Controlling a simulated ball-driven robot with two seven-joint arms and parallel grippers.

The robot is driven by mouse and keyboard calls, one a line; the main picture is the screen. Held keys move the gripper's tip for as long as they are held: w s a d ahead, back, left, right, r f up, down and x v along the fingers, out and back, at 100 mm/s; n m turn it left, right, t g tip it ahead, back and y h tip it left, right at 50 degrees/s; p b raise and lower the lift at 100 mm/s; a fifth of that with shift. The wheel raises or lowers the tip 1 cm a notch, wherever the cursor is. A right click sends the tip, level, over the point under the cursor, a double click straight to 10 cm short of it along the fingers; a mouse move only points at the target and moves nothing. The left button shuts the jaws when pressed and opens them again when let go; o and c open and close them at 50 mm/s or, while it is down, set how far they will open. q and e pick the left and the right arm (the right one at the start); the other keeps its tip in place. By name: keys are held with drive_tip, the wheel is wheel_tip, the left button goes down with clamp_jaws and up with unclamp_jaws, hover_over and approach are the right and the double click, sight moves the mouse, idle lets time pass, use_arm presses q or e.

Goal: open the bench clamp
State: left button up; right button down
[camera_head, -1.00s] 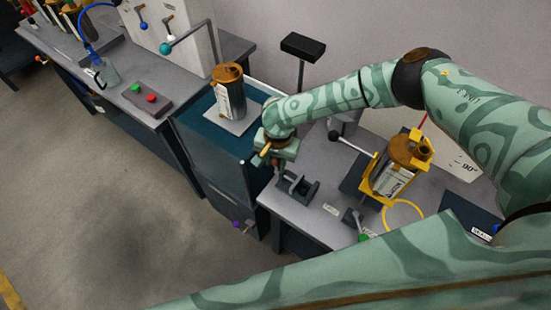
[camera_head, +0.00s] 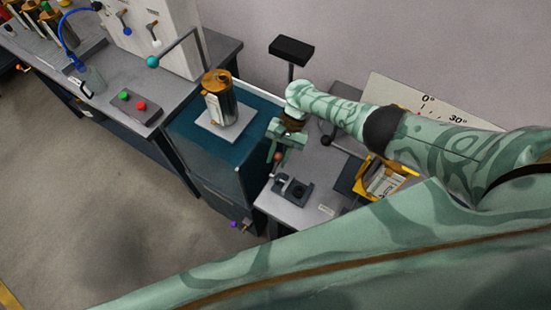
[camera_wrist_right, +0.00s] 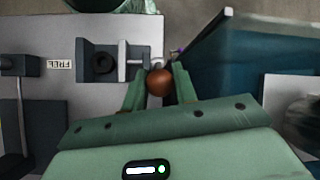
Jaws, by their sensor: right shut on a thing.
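The bench clamp (camera_head: 292,190), a small dark block with a raised jaw, sits at the front left corner of the grey bench. In the right wrist view the clamp (camera_wrist_right: 98,66) has a light screw rod running right to a round brown knob (camera_wrist_right: 160,84). My right gripper (camera_head: 278,154) is above and behind the clamp in the head view. In the wrist view the right gripper (camera_wrist_right: 158,80) has its green fingers on both sides of the knob, shut on it. My left gripper is out of view.
A teal-topped cabinet (camera_head: 185,140) with a pump cylinder (camera_head: 219,100) on a white plate stands left of the bench. A yellow-framed cylinder holder (camera_head: 383,182) is to the right. A "FREE" label (camera_wrist_right: 61,63) lies beside the clamp. A black post-mounted panel (camera_head: 291,50) stands behind.

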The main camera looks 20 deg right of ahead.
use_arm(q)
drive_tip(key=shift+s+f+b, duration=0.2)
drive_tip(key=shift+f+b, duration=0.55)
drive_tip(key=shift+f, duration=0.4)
use_arm(e)
drive_tip(key=shift+w+d+f+g+y, duration=0.15)
drive_tip(key=shift+d+f+g+y, duration=0.1)
drive_tip(key=shift+d+g+y, duration=0.15)
drive_tip(key=shift+a, duration=0.1)
drive_tip(key=c, duration=1.1)
unclamp_jaws()
drive_tip(key=shift+w, duration=0.1)
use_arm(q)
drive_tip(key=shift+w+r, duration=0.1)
use_arm(e)
drive_tip(key=shift+r, duration=0.15)
use_arm(q)
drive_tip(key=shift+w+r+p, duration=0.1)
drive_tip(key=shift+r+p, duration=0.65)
drive_tip(key=shift+p, duration=0.05)
use_arm(e)
drive_tip(key=v, duration=1.6)
drive_tip(key=shift+d, duration=0.25)
